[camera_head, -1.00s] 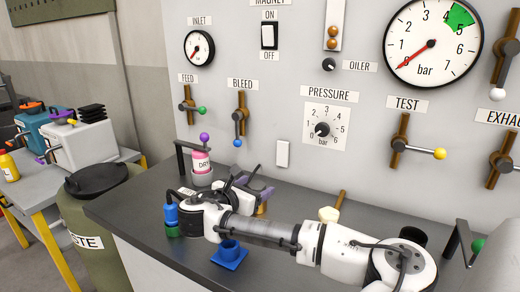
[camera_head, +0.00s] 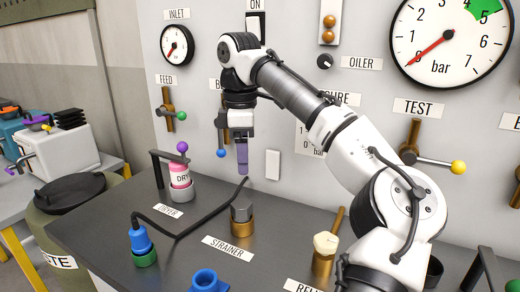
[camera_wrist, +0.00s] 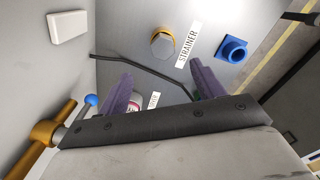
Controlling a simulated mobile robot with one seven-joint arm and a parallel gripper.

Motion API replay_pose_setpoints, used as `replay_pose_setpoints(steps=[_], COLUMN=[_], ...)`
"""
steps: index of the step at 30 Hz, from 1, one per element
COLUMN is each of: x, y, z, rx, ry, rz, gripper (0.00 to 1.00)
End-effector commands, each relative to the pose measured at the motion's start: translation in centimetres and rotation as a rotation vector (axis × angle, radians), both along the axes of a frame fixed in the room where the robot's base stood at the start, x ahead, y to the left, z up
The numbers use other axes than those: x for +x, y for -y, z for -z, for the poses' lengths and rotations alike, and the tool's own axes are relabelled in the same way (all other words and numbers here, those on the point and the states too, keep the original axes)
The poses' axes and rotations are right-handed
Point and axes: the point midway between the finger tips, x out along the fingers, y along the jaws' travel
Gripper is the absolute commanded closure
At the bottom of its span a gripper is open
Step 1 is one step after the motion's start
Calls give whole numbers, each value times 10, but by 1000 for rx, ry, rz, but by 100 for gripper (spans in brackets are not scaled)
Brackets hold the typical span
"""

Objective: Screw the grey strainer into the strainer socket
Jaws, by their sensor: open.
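The grey strainer (camera_head: 241,211) stands upright in the brass strainer socket (camera_head: 242,229), behind the STRAINER label on the bench. Its grey top protrudes above the brass; how far it is screwed in cannot be told. The wrist view shows the strainer (camera_wrist: 161,45) from above, inside the brass ring of the socket (camera_wrist: 172,39). My gripper (camera_head: 242,172) points down above and slightly behind the strainer, apart from it. In the wrist view its purple fingers (camera_wrist: 162,78) are spread wide with nothing between them.
A black hose (camera_head: 195,228) runs from a blue plug (camera_head: 141,240) past the strainer. The dryer bottle (camera_head: 181,176) stands left under a black bracket. A blue socket (camera_head: 208,281) and a brass valve with a cream cap (camera_head: 325,255) are nearer. The gauge panel rises behind.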

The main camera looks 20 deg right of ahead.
Motion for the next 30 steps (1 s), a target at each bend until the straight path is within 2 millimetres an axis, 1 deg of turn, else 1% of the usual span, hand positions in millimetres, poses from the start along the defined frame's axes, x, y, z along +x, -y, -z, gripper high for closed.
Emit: replay_pose_setpoints(steps=[2, 5, 21, 27, 30], x=[-1, -1, -2, -1, -1], y=[-5, -5, -4, -5, -5], z=[0, 9, 106, 128, 133], rx=[19, 22, 18, 17, 17], ry=[-3, -5, -4, -3, -2], rz=[-1, -3, 0, -2, -2], gripper=[33, 33, 33, 33, 33])
